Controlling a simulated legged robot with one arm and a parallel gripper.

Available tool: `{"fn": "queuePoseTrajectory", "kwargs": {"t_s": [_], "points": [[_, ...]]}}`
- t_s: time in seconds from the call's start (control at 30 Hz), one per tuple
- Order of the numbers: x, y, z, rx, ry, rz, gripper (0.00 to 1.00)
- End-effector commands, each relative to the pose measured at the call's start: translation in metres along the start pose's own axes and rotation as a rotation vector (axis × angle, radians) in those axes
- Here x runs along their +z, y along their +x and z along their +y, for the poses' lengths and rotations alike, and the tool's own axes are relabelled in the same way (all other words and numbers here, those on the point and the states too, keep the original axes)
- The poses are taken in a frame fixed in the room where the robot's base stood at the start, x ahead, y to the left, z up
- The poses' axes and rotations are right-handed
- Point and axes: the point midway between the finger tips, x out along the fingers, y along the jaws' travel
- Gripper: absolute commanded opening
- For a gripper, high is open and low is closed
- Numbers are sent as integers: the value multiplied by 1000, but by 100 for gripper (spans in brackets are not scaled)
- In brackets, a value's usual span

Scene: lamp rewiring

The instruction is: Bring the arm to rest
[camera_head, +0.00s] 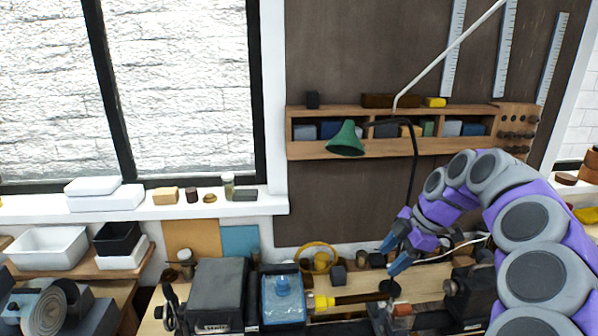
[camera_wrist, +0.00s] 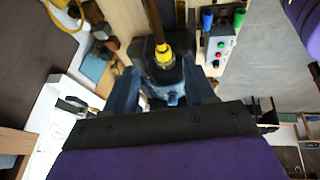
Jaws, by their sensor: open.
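My grey and purple arm comes in from the right of the head view and bends down over the bench. My gripper (camera_head: 389,259) is open, with its blue fingers pointing down and left above the bench. In the wrist view, my gripper (camera_wrist: 160,82) has its two fingers spread apart and nothing is visibly held between them. A dark rod with a yellow collar (camera_wrist: 163,54) lies beyond the fingertips; I cannot tell the distance. In the head view, a rod with a yellow end (camera_head: 325,302) lies on the bench, left of and below my gripper.
A green lamp shade (camera_head: 346,140) hangs before the wall shelf (camera_head: 305,150), left of my arm. A blue box (camera_head: 283,298) and a dark grey machine (camera_head: 217,291) crowd the bench. A button box (camera_wrist: 217,48) shows in the wrist view. Open space lies above the bench.

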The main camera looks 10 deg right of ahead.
Motion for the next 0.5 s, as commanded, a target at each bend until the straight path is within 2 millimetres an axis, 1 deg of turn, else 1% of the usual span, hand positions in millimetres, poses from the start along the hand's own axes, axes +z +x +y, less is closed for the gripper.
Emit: {"fn": "queuePoseTrajectory", "kwargs": {"t_s": [0.03, 0.07, 0.1, 0.17, 0.2, 0.27, 0.3, 0.37, 0.4, 0.47, 0.5], "points": [[-15, 3, -8, -11, 15, 0, 54], [-25, 4, -13, -18, 33, -2, 54], [-39, 7, -21, -29, 64, -7, 54], [-62, 12, -38, -46, 121, -22, 54], [-76, 17, -51, -61, 164, -33, 54], [-94, 23, -72, -78, 235, -59, 54], [-104, 28, -87, -91, 286, -79, 54], [-115, 36, -110, -106, 367, -112, 54], [-121, 41, -126, -109, 425, -138, 54], [-127, 51, -151, -117, 516, -177, 54], [-129, 57, -169, -118, 581, -208, 54]]}}
